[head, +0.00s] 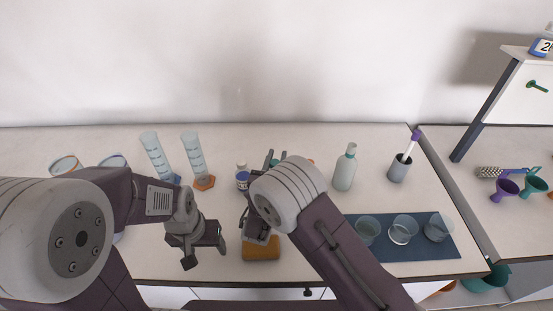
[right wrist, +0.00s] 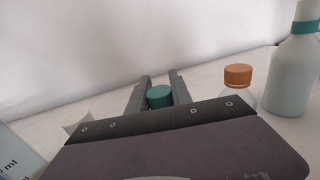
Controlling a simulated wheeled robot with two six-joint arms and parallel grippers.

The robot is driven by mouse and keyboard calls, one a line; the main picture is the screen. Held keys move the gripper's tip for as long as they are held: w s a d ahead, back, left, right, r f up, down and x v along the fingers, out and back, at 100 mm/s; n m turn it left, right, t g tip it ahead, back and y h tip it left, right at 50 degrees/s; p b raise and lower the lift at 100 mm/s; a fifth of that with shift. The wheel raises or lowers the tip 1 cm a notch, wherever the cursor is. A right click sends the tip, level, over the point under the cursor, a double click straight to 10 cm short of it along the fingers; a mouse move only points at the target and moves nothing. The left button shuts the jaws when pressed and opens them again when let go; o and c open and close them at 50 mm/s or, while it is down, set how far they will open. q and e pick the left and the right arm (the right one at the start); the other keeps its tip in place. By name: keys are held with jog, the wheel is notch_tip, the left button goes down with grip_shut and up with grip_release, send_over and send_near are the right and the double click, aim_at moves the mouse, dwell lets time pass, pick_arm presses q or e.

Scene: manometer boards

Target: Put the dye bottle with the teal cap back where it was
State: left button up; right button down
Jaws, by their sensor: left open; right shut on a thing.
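My right gripper (head: 269,160) is shut on the dye bottle with the teal cap (right wrist: 160,96). In the right wrist view the teal cap shows between the two fingers (right wrist: 158,90); the bottle's body is hidden behind my gripper. In the head view my right wrist hides most of the bottle, so I cannot tell whether it touches the table. My left gripper (head: 204,255) is open and empty above the front of the table, left of the tan block (head: 261,251).
A small blue-marked bottle (head: 242,178) stands left of my right gripper. An orange-capped bottle (right wrist: 238,76) and a pale bottle (head: 344,172) stand to its right. Two measuring cylinders (head: 193,150) stand at the left. A blue mat (head: 400,249) holds beakers at the right.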

jog(key=c, duration=1.1)
grip_release()
jog(key=shift+c, duration=0.2)
pick_arm(q)
jog(key=shift+r+p, duration=0.25)
jog(key=shift+p, duration=0.15)
pick_arm(e)
jog(key=shift+r, duration=0.25)
pick_arm(q)
jog(key=shift+f, duration=0.15)
pick_arm(e)
jog(key=s+a, duration=0.2)
jog(key=s, duration=0.9)
jog(key=shift+s+a, duration=0.2)
jog(key=shift+s, duration=0.15)
